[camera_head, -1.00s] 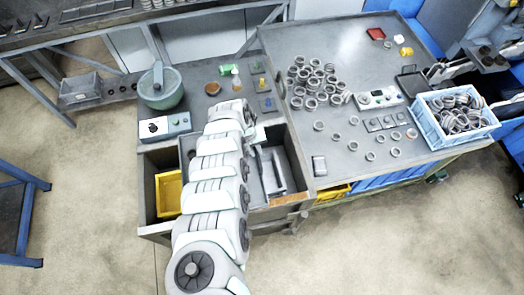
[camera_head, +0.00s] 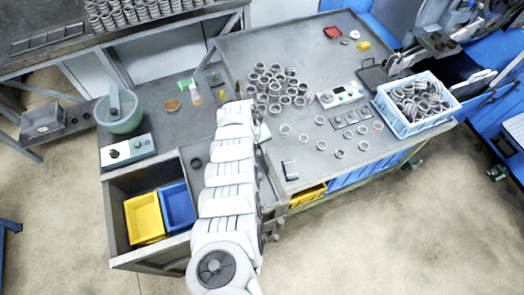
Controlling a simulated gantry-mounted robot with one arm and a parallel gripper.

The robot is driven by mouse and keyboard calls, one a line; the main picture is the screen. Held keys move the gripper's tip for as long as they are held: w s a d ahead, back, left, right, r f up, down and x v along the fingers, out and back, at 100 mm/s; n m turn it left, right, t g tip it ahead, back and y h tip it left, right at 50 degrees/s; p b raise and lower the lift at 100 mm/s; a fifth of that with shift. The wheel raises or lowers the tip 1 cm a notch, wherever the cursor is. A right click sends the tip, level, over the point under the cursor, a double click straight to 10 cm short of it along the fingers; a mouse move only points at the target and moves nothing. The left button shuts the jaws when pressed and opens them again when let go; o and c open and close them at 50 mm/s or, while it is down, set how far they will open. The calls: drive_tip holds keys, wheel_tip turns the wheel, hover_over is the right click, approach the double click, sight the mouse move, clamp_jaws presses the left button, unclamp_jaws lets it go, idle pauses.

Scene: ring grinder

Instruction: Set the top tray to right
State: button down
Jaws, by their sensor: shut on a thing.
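The top tray (camera_head: 268,186) is a dark grey, open tray in the upper part of the grey cabinet. It lies at the cabinet's right side, and my arm covers most of it. My gripper (camera_head: 263,134) is at the tray's far right part; only a small piece of its end shows beside my arm. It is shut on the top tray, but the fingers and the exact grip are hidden. Left of the tray, the cabinet's lower space is open, with a yellow bin (camera_head: 144,218) and a blue bin (camera_head: 178,206) side by side.
A green bowl with a pestle (camera_head: 121,112) and a control box (camera_head: 127,150) stand on the bench behind the cabinet. On the right table are many metal rings (camera_head: 275,88), a light blue crate (camera_head: 416,104) of rings and a small grey block (camera_head: 290,170). Floor in front is clear.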

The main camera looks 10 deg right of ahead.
drive_tip(key=shift+d, duration=0.15)
drive_tip(key=c, duration=1.4)
unclamp_jaws()
drive_tip(key=shift+w+d, duration=0.1)
drive_tip(key=shift+r, duration=0.1)
wheel_tip(320, 180, up, 10)
drive_tip(key=a+p, duration=0.1)
drive_tip(key=a, duration=0.1)
drive_tip(key=shift+s+r+p, duration=0.2)
drive_tip(key=shift+s+p, duration=0.05)
drive_tip(key=shift+p, duration=0.1)
drive_tip(key=shift+w, duration=0.1)
